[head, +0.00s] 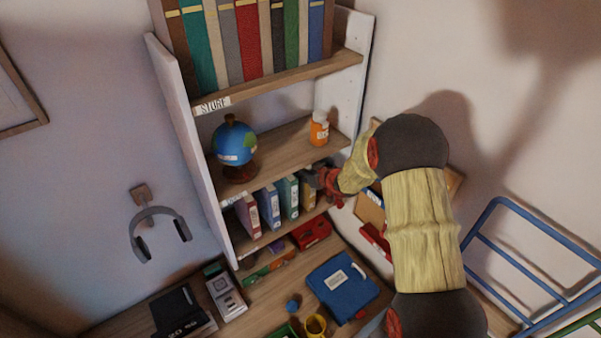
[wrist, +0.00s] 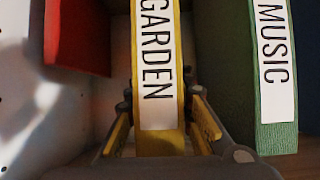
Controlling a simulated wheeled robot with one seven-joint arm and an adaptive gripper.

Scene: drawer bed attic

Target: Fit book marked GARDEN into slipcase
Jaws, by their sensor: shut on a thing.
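The GARDEN book (wrist: 157,70), with a yellow spine and a white label, stands upright in the middle of the wrist view. My gripper (wrist: 165,120) is shut on the lower part of its spine, one yellow finger on each side. A green book marked MUSIC (wrist: 273,80) stands to the right, apart from the GARDEN book. I cannot identify the slipcase with certainty in either view.
A red flat-sided thing (wrist: 77,35) is left of the GARDEN book, with the white shelf side (wrist: 25,110) beyond. An orange bottle (head: 319,128) and a globe (head: 234,145) stand on the shelf above. A blue labelled case (head: 343,287) lies on the desk below.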

